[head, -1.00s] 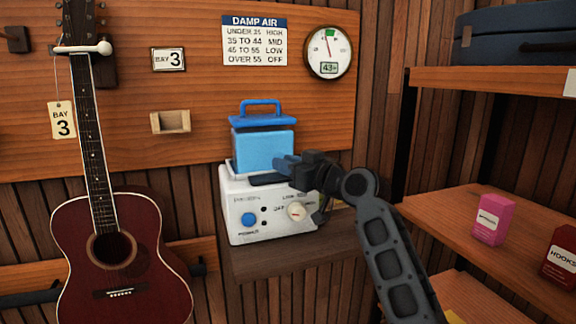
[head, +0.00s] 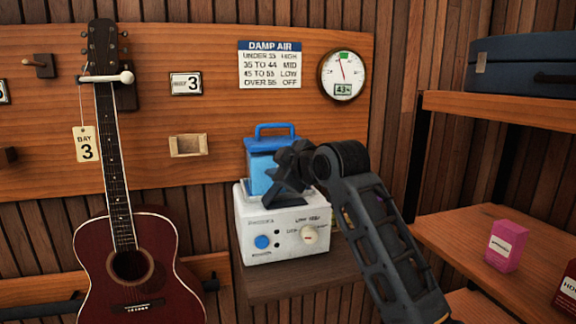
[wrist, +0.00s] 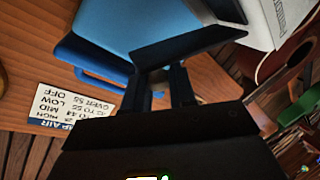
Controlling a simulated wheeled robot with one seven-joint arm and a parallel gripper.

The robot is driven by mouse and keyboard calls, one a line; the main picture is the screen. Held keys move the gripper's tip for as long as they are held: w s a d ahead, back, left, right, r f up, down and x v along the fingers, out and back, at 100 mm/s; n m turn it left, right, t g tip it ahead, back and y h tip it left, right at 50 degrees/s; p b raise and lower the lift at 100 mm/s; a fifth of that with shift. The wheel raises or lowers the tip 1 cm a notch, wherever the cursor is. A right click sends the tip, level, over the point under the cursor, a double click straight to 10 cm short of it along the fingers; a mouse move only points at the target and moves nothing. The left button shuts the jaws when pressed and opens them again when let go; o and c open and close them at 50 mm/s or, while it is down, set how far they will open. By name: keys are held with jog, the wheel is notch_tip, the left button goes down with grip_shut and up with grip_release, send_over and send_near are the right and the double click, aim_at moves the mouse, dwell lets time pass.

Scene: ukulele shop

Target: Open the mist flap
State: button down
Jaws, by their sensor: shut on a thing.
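The humidifier has a white base (head: 285,237) with a blue knob and a pale dial, and a blue water tank (head: 262,163) with a handle on top. The mist flap (wrist: 192,45) shows in the wrist view as a dark, wide plate by the tank, seemingly tilted. My gripper (wrist: 160,76) is shut on the flap's edge. In the head view my gripper (head: 288,178) is above the base, in front of the tank's right part. There it covers much of the flap, so the flap's exact angle cannot be told.
The humidifier stands on a small wooden shelf (head: 290,283). A dark red guitar (head: 140,265) hangs at left. A damp air chart (head: 270,65) and a round gauge (head: 343,76) are on the wall. Right shelves hold a blue case (head: 525,65) and a pink box (head: 506,246).

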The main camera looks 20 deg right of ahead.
jog(key=a+n+h+p, duration=0.1)
jog(key=a, duration=0.1)
jog(key=a+r+n+p, duration=0.1)
jog(key=n, duration=0.1)
jog(key=shift+a+g+h, duration=0.3)
jog(key=shift+a+h, duration=0.05)
jog(key=shift+h, duration=0.05)
jog(key=shift+a+f+n+h+p, duration=0.2)
jog(key=shift+a+n+h+p, duration=0.65)
jog(key=shift+a+n, duration=0.2)
jog(key=shift+a, duration=0.1)
jog(key=c, duration=1)
grip_release()
jog(key=shift+f, duration=0.1)
jog(key=shift+b+v, duration=0.45)
jog(key=shift+v, duration=3.45)
